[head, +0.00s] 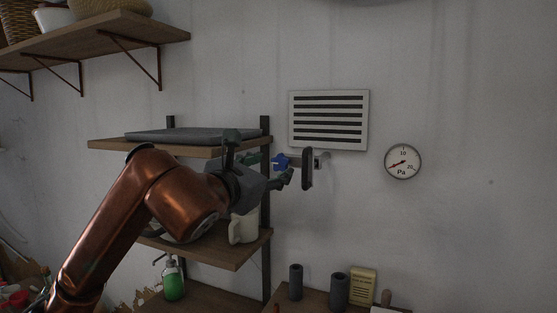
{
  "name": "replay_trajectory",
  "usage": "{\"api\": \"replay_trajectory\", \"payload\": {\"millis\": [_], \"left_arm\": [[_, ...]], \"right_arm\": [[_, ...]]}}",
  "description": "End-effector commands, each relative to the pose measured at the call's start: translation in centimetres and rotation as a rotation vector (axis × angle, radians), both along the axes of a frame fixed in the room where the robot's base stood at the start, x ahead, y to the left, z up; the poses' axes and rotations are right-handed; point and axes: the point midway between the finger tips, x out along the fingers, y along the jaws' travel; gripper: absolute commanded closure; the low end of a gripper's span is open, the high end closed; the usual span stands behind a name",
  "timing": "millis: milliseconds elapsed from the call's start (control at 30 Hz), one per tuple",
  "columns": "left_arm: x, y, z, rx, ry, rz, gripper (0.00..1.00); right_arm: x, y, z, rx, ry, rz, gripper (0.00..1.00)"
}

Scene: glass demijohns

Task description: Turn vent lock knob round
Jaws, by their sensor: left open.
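The handle seems to be fixed to a small pale wall mount (323,160). My left gripper (274,170) reaches in from the left and points right toward the knob, with its jaws open. Its dark lower finger shows just under the knob. Whether a finger touches the knob I cannot tell. My right gripper is not in view.
A round pressure gauge (403,162) hangs to the right. A shelf rack with a dark flat slab (190,135) and a white mug (243,228) stands behind my left arm. Below are a green bottle (173,280), dark cylinders (339,291) and a yellow box (363,286).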

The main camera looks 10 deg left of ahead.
Motion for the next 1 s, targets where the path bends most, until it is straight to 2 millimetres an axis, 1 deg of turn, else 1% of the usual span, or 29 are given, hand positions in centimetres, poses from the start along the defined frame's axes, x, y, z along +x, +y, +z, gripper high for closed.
{"api": "replay_trajectory", "payload": {"millis": [33,100,233,333,400,500,633,1000], "left_arm": [[0.9,0.0,0.1,0.000,0.006,0.002,0.50],[1.9,-0.2,0.1,0.001,0.004,0.003,0.50],[3.4,-0.6,0.0,0.001,0.004,0.001,0.50],[4.1,-0.7,0.0,0.001,0.004,0.001,0.50],[4.3,-0.8,-0.1,0.000,0.002,0.000,0.50],[4.3,-0.8,-0.1,0.001,0.002,-0.001,0.50],[4.4,-1.0,-0.2,0.001,0.002,-0.003,0.50],[4.3,-1.0,-0.1,0.002,0.003,-0.004,0.74]], "right_arm": [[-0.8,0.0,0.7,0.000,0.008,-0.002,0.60],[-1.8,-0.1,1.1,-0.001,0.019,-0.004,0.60],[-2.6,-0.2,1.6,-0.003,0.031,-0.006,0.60],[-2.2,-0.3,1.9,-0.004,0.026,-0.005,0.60],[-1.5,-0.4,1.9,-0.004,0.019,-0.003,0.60],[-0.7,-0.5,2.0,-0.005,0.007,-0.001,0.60],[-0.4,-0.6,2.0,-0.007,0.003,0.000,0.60],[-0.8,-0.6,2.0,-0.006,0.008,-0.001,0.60]]}}
